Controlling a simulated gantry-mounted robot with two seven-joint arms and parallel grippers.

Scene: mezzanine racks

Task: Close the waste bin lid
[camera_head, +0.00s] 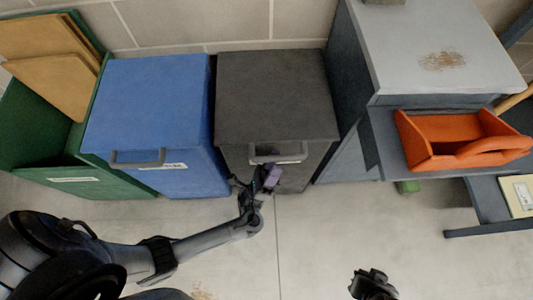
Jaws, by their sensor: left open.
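A dark grey bin (277,103) stands against the wall, and its lid lies flat over the top with no visible gap. A grey handle (277,153) is on its front edge above a white label too small to read. My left gripper (266,180) is open, in front of the bin just below the handle; I cannot tell if it touches the bin. A small purple piece shows at its fingers; I cannot tell what it is. My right gripper (373,284) is low in the picture over the floor, away from the bins, its fingers unclear.
A blue bin (149,100) with its lid down stands left of the grey one. Further left, a green bin (70,180) stands open with cardboard (55,84) in it. On the right are a grey cabinet (430,50) and an orange tray (460,140).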

